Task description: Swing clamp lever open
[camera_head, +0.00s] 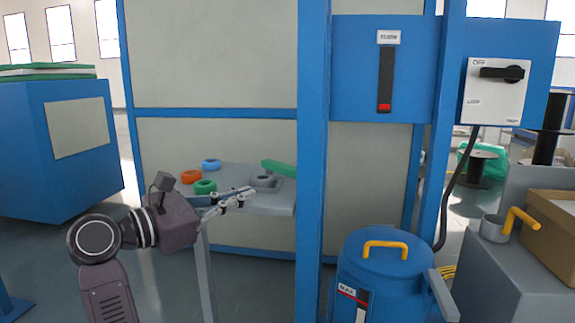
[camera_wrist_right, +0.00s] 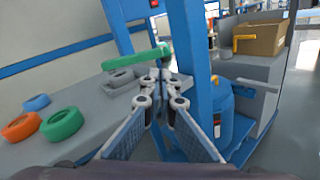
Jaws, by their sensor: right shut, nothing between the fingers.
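A green lever (camera_head: 278,168) sits at the right end of a small grey table, above a grey ring-shaped body (camera_head: 264,181). I take it for the clamp lever. In the right wrist view the green lever (camera_wrist_right: 138,57) lies just beyond my fingertips, and the grey ring (camera_wrist_right: 122,76) is left of them. My right gripper (camera_head: 249,191) reaches in over the table's front edge, close to the ring. It is shut with nothing between its fingers, which also show in the right wrist view (camera_wrist_right: 160,74). I cannot tell whether it touches the lever. My left gripper is not in view.
Blue (camera_head: 211,164), orange (camera_head: 191,176) and green (camera_head: 205,187) rings lie on the grey table (camera_head: 283,208), left of the lever. A blue post (camera_head: 313,130) stands just right of the table. A blue lidded drum (camera_head: 385,270) stands further right.

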